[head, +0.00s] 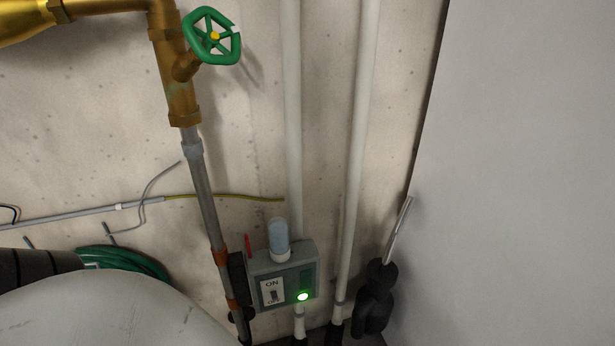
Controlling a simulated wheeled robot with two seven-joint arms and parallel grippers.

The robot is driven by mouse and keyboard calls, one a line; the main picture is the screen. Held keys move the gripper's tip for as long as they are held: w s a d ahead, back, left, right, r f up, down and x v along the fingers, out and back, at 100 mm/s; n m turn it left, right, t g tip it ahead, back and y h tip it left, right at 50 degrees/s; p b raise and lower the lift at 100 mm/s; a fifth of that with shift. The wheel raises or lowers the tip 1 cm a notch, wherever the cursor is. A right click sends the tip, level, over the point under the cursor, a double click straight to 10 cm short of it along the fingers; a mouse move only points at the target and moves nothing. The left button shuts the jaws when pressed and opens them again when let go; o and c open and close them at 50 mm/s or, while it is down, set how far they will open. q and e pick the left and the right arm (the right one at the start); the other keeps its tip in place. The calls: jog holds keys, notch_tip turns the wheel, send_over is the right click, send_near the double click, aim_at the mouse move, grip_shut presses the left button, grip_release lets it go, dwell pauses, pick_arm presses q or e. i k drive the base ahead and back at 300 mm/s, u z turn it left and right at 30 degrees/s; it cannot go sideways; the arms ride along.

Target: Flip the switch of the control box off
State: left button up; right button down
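The control box (285,263) is a small grey-green box low on the wall, right of the grey pipe. Its front has a white panel (266,292) with "ON" at the top and smaller lettering, apparently "OFF", at the bottom. A small dark switch (274,296) sits on this panel; its position is too small to tell. A round green light (303,296) glows at the lower right of the front. A pale blue lamp (279,238) stands on top, and a thin red piece (248,245) sticks up at the left side. Neither gripper is in view.
A brass pipe with a green handwheel (211,36) runs down into a grey pipe (204,200). Pale vertical pipes (358,130) run behind and beside the box. A black fitting (375,300) stands to its right, before a grey panel (520,180). A green hose (122,262) hangs left.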

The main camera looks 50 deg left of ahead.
aim_at(274, 297)
jog(key=k, duration=1)
jog(key=u, duration=1.4)
jog(key=i, duration=0.5)
jog(key=u, duration=0.05)
